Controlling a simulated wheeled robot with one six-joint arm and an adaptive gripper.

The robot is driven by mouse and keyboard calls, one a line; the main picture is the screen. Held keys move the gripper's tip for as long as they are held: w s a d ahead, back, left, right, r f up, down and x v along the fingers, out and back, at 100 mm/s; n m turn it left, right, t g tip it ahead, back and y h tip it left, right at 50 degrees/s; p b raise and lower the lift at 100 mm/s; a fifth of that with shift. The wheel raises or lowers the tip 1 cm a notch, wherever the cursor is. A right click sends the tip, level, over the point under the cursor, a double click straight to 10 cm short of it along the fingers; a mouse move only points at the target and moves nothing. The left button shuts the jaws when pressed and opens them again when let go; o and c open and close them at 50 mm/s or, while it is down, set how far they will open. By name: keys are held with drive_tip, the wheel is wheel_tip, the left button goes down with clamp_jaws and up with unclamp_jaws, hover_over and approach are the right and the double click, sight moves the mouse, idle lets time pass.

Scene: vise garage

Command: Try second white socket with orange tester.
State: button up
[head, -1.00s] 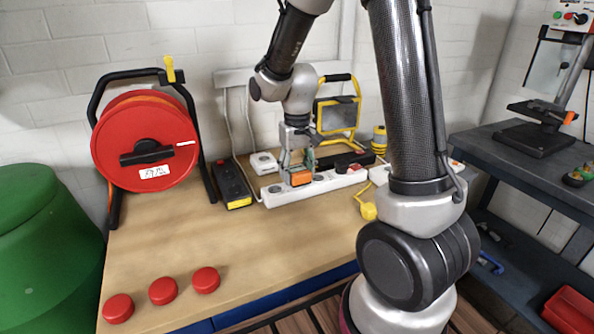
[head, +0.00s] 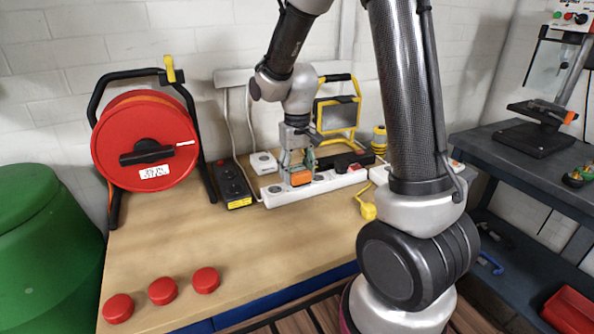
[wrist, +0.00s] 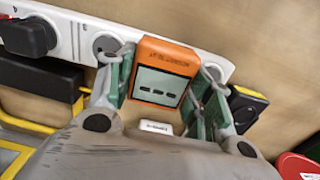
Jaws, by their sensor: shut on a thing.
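The orange tester (head: 300,178) is held upright over the white power strip (head: 286,198) on the bench. My gripper (head: 298,165) is shut on the tester, with its green fingers on either side. In the wrist view the tester (wrist: 165,72) has a grey screen showing dark dashes. It covers part of the white strip (wrist: 70,40), between a bare socket (wrist: 107,46) on its left and another (wrist: 213,72) on its right. A black plug (wrist: 28,37) sits in the strip farther left. The tester's underside is hidden, so I cannot tell whether its pins are in a socket.
A black power strip (head: 233,184) and a small white socket box (head: 263,162) lie left of and behind the white strip. A work light (head: 338,116) stands behind. A red cable reel (head: 130,125) stands at left. Red caps (head: 163,291) lie at the front; the bench middle is clear.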

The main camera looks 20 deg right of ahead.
drive_tip(key=shift+f, duration=0.55)
drive_tip(key=o, duration=1.5)
drive_tip(key=shift+o, duration=0.2)
wheel_tip(320, 180, up, 12)
